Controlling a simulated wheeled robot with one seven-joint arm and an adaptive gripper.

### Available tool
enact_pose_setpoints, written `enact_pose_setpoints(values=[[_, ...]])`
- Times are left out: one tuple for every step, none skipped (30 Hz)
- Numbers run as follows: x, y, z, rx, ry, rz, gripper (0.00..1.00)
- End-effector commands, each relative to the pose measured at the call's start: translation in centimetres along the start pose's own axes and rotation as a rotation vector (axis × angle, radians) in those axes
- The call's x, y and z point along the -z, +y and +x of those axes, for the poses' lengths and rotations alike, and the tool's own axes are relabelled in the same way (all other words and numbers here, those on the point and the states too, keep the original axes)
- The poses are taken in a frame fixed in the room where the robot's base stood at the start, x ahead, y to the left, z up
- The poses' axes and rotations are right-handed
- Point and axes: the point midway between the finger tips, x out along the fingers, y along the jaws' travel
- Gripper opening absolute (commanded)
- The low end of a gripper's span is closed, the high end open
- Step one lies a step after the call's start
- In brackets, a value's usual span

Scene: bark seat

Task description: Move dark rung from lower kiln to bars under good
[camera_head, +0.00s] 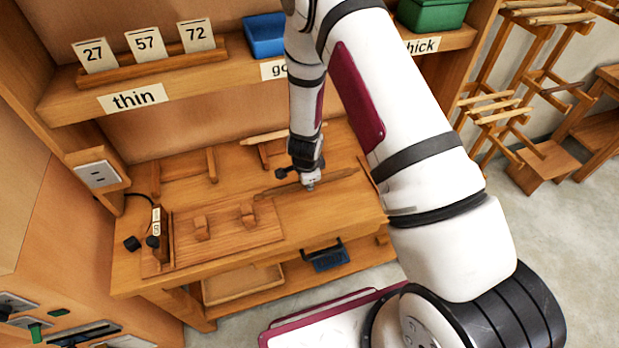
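A brown rung (338,176) shows at the bench's right half, under my gripper (304,180), running slightly upward to the right. I cannot tell whether the fingers hold it or whether it rests on the bench. A paler rung (262,138) lies farther back, across a short wooden bar (264,155). Another short bar (212,165) stands to its left. The shelf label above, partly hidden by my arm, reads "go" (272,70). No kiln is clearly recognisable; slotted panels (75,335) show at the lower left.
The bench (330,218) carries a board with two wooden knobs (225,232). A shelf above holds number cards (145,42), a blue bin (264,36) and a green bin (432,14). Wooden racks (505,110) stand at the right. The floor (560,250) at the right is clear.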

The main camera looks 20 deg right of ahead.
Motion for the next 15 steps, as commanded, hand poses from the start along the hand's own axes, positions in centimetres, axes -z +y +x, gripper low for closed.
enact_pose_setpoints(values=[[0.0, 0.0, 0.0, 0.001, 0.003, 0.008, 0.0], [0.0, 0.0, 0.1, 0.002, 0.004, 0.01, 0.0], [0.0, -0.2, 0.1, 0.001, 0.004, 0.012, 0.0], [0.0, -0.3, 0.2, 0.001, 0.003, 0.011, 0.0], [-0.1, -0.5, 0.3, 0.001, 0.003, 0.011, 0.0], [-0.1, -0.7, 0.3, 0.001, 0.003, 0.01, 0.0], [-0.1, -0.9, 0.4, 0.001, 0.003, 0.009, 0.0], [0.0, -1.1, 0.5, 0.001, 0.004, 0.009, 0.0], [0.0, -1.4, 0.5, 0.001, 0.004, 0.009, 0.0], [0.0, -1.6, 0.6, 0.001, 0.003, 0.009, 0.0], [-0.1, -1.8, 0.6, 0.001, 0.003, 0.009, 0.0], [-0.1, -2.1, 0.7, 0.002, 0.003, 0.009, 0.0], [-0.1, -2.3, 0.8, 0.002, 0.003, 0.009, 0.0], [-0.1, -2.5, 0.8, 0.002, 0.003, 0.008, 0.0], [-0.1, -2.8, 0.8, 0.002, 0.003, 0.008, 0.0]])
